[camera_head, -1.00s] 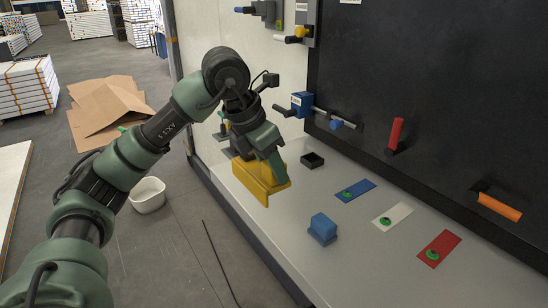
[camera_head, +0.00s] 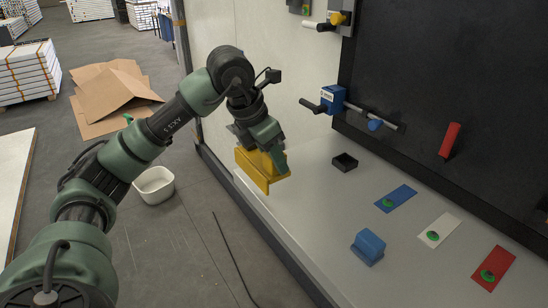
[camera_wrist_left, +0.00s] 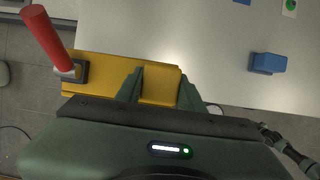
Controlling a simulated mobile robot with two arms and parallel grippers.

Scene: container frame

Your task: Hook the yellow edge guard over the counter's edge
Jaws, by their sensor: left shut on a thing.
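My left gripper (camera_head: 268,158) is shut on the yellow edge guard (camera_head: 258,176), a folded bright piece. In the left wrist view the guard (camera_wrist_left: 100,72) runs left from between the fingers, its outline over the counter's front edge. The guard's underside is hidden. A green-grey arm part (camera_wrist_left: 290,148), perhaps my right arm, shows at the lower right of the wrist view; its jaws are unclear.
A blue block (camera_head: 368,246), a small black open box (camera_head: 344,162) and blue, white and red cards with green discs lie on the counter. A red rod (camera_wrist_left: 48,38) stands near the guard's left end. A white bin (camera_head: 154,185) stands on the floor.

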